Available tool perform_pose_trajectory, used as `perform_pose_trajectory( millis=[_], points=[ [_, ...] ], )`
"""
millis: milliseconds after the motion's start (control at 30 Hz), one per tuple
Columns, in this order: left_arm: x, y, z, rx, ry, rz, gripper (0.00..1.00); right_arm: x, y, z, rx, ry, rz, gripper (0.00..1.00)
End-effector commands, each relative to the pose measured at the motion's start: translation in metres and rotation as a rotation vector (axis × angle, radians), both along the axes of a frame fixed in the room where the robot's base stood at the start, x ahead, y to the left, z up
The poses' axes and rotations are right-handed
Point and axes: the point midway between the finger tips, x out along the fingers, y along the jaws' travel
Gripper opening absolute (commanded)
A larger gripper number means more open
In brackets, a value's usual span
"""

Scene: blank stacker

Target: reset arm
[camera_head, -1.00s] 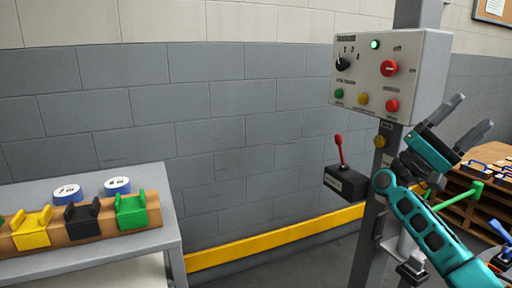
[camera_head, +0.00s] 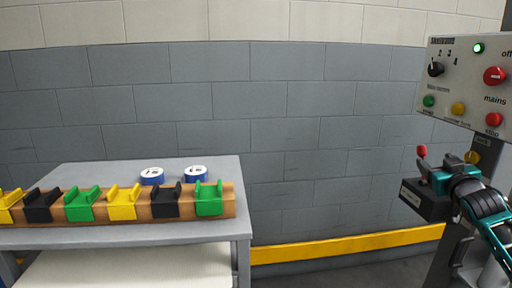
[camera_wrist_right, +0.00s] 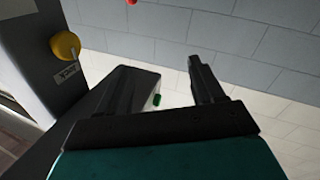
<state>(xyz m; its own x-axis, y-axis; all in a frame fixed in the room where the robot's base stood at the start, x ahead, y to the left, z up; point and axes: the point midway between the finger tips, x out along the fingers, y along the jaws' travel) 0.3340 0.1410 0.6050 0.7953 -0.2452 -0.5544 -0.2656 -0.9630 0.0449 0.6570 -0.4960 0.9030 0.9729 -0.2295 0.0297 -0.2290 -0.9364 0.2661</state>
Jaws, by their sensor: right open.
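My right gripper (camera_head: 436,170) is at the right of the head view, in front of the control post and overlapping the black lever box (camera_head: 425,203). Its two dark fingers are apart and nothing is held between them in the right wrist view (camera_wrist_right: 165,75). The box's red-knobbed lever (camera_head: 422,151) shows just above and left of the gripper. I cannot tell whether gripper and lever touch. My left gripper is not in view.
A grey control panel (camera_head: 464,85) with knob and coloured buttons hangs above the gripper. A grey table (camera_head: 215,170) at left holds a wooden rail (camera_head: 152,211) with coloured holders and two blue-and-white rolls. Wall floor between is clear.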

Motion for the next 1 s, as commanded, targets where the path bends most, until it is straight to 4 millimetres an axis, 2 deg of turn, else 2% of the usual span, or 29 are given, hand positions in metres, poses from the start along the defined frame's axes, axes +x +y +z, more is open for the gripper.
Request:
perform_pose_trajectory(
  millis=[100,133,200,267,367,467,600,700,800,1000],
  points=[
    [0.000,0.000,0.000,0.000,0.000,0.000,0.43,-0.009,-0.024,-0.027,-0.262,0.227,-0.122,0.67],
    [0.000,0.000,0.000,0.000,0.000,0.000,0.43,-0.011,-0.023,-0.037,-0.304,0.274,-0.131,0.67],
    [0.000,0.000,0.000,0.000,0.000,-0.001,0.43,-0.016,0.011,-0.073,-0.278,0.294,-0.062,0.67],
    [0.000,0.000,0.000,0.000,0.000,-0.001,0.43,-0.022,0.035,-0.098,-0.266,0.315,-0.018,0.67],
    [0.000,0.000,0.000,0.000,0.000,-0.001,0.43,-0.039,0.076,-0.141,-0.240,0.356,0.057,0.67],
    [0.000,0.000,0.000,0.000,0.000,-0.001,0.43,-0.065,0.124,-0.187,-0.198,0.401,0.138,0.67],
    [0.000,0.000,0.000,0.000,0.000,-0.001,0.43,-0.120,0.195,-0.245,-0.108,0.468,0.253,0.67],
    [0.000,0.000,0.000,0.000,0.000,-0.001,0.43,-0.169,0.244,-0.275,-0.024,0.513,0.322,0.67],
    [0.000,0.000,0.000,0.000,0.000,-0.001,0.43,-0.216,0.284,-0.293,0.064,0.551,0.370,0.67],
    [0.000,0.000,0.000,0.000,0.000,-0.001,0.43,-0.288,0.335,-0.301,0.215,0.604,0.414,0.67]
  ],
)
